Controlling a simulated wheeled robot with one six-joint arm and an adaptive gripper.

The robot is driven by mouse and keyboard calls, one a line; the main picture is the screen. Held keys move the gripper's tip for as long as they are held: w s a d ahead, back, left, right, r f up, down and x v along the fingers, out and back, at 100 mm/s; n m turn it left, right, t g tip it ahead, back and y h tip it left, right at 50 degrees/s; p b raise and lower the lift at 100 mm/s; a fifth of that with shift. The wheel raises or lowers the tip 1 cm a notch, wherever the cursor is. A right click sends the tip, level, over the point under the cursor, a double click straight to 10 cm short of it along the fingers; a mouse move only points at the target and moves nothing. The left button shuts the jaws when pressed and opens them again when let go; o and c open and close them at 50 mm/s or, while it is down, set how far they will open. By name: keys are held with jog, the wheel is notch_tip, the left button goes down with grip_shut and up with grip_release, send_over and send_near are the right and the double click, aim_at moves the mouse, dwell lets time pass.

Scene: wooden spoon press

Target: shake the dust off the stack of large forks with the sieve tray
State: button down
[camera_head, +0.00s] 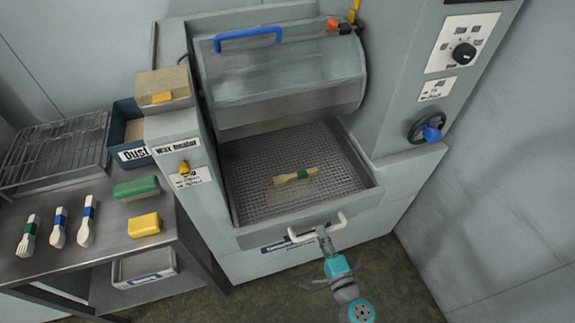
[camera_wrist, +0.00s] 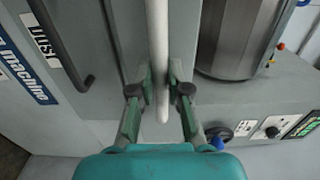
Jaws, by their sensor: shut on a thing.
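The sieve tray (camera_head: 245,208) is a grey perforated tray in the front of the machine, under its drum. One stack of forks (camera_head: 296,176) with a green band lies on the tray's mesh, a little right of the middle. A white bar handle (camera_head: 300,237) is on the tray's front edge. My gripper (camera_head: 326,236) is at this handle. In the wrist view my gripper (camera_wrist: 162,92) is shut on the white handle (camera_wrist: 158,50), with one finger on each side of it.
Left of the machine, a metal table (camera_head: 100,245) carries several banded cutlery stacks (camera_head: 58,227), a green block (camera_head: 137,188), a yellow block (camera_head: 144,225), a wire rack (camera_head: 60,150) and a blue dust bin (camera_head: 125,118). A valve wheel (camera_head: 428,128) is at right. Floor is free at right front.

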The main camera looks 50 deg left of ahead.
aim_at(315, 221)
jog(key=x, duration=0.6)
jog(key=shift+f, duration=0.1)
jog(key=c, duration=0.9)
grip_release()
jog(key=shift+d, duration=0.1)
jog(key=shift+v, duration=3.45)
